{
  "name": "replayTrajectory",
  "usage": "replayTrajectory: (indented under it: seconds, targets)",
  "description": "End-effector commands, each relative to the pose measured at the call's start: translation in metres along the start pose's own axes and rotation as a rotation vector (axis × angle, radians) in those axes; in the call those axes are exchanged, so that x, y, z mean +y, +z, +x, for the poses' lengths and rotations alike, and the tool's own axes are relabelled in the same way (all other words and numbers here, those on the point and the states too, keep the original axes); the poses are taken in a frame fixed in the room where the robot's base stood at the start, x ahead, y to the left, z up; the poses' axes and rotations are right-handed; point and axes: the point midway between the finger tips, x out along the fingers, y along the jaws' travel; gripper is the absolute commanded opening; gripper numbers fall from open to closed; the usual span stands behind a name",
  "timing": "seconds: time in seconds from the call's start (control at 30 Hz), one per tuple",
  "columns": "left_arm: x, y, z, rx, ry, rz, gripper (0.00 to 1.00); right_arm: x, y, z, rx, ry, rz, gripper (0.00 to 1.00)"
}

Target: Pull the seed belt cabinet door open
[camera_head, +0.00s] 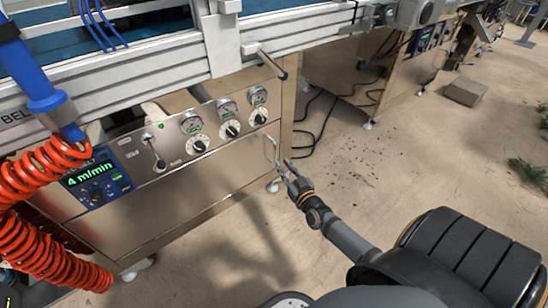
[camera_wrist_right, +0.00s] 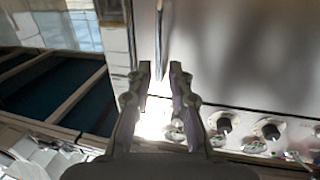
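The seed belt cabinet door is the brushed steel lower panel (camera_head: 190,195) in the head view, and it looks closed. A thin bar handle (camera_head: 269,146) stands upright near its right edge. My right gripper (camera_head: 284,167) is just in front of the panel, close to the handle's lower end. In the right wrist view the right gripper (camera_wrist_right: 160,70) is open, with a gap between its fingertips. The handle (camera_wrist_right: 160,35) lines up with that gap; whether it lies between the fingers or just beyond them I cannot tell. My left gripper is not in view.
Dials and knobs (camera_head: 230,130) line the control panel above the door. A display (camera_head: 90,180) reads 4 m/min. An orange coiled hose (camera_head: 40,240) hangs at the left. A short rod (camera_head: 270,64) sticks out above. The floor (camera_head: 225,255) before the cabinet is clear.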

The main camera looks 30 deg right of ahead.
Motion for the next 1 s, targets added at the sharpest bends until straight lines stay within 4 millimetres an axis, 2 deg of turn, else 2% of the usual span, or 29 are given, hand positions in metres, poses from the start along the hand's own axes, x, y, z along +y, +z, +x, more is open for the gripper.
replayTrajectory:
  seconds: [0.03, 0.2, 0.4, 0.7, 0.73, 0.87, 1.0]
  targets:
    - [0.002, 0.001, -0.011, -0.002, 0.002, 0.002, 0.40, 0.000, 0.005, 0.012, 0.005, 0.001, 0.001, 0.20]
    - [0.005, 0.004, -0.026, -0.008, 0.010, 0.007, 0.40, 0.000, 0.004, 0.048, 0.004, 0.001, 0.001, 0.20]
    - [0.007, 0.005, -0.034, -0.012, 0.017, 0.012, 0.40, 0.000, 0.003, 0.071, -0.001, 0.000, 0.001, 0.20]
    - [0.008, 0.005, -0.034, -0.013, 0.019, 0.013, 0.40, 0.000, 0.001, 0.075, -0.001, 0.000, 0.000, 0.20]
    - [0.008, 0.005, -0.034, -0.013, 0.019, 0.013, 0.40, 0.000, 0.001, 0.075, -0.001, 0.000, 0.000, 0.18]
    - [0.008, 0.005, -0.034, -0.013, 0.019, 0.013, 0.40, 0.000, 0.001, 0.075, -0.001, 0.000, 0.000, 0.01]
    - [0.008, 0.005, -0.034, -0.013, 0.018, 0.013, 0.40, 0.000, 0.002, 0.075, -0.002, 0.000, 0.000, 0.00]
